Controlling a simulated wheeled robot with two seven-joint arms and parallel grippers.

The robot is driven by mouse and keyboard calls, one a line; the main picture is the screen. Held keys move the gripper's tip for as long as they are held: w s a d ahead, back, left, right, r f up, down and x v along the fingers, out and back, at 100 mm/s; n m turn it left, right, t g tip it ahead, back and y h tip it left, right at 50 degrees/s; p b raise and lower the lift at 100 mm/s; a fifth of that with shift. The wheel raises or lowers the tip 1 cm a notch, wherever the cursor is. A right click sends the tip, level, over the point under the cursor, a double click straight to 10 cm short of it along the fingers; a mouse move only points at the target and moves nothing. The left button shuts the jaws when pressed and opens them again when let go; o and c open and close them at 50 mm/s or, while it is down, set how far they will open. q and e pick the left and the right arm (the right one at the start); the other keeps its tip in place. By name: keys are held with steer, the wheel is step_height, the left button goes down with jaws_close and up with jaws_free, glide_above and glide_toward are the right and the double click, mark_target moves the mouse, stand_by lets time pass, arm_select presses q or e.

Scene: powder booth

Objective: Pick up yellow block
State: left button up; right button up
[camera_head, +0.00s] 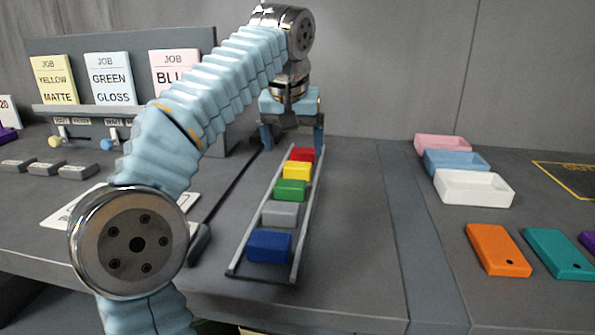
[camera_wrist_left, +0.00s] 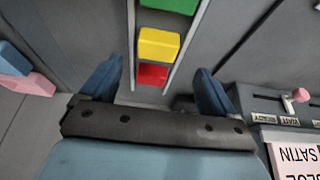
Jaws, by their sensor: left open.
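The yellow block (camera_head: 297,171) lies in a narrow rail tray (camera_head: 237,262), between a red block (camera_head: 303,155) behind it and a green block (camera_head: 290,190) in front. My left gripper (camera_head: 291,140) is open and empty above the far end of the tray, near the red block. In the left wrist view the yellow block (camera_wrist_left: 159,45) shows just beyond the fingertips, with the red block (camera_wrist_left: 152,74) nearer, between the open fingers (camera_wrist_left: 158,85). The gripper appears apart from the blocks. My right gripper is not in view.
A grey block (camera_head: 280,214) and a blue block (camera_head: 269,246) fill the tray's near end. Job cards (camera_head: 112,78) stand on a rack at left. Pink, blue and white bins (camera_head: 474,188) and an orange plate (camera_head: 497,250) are at right. The table between is clear.

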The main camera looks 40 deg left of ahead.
mark_target(298, 163)
arm_select(q)
steer(key=x, duration=0.5)
steer(key=shift+w+d+f, duration=0.1)
steer(key=shift+w+f, duration=0.05)
steer(key=shift+w, duration=0.1)
steer(key=c, duration=1.2)
steer(key=shift+o, duration=0.2)
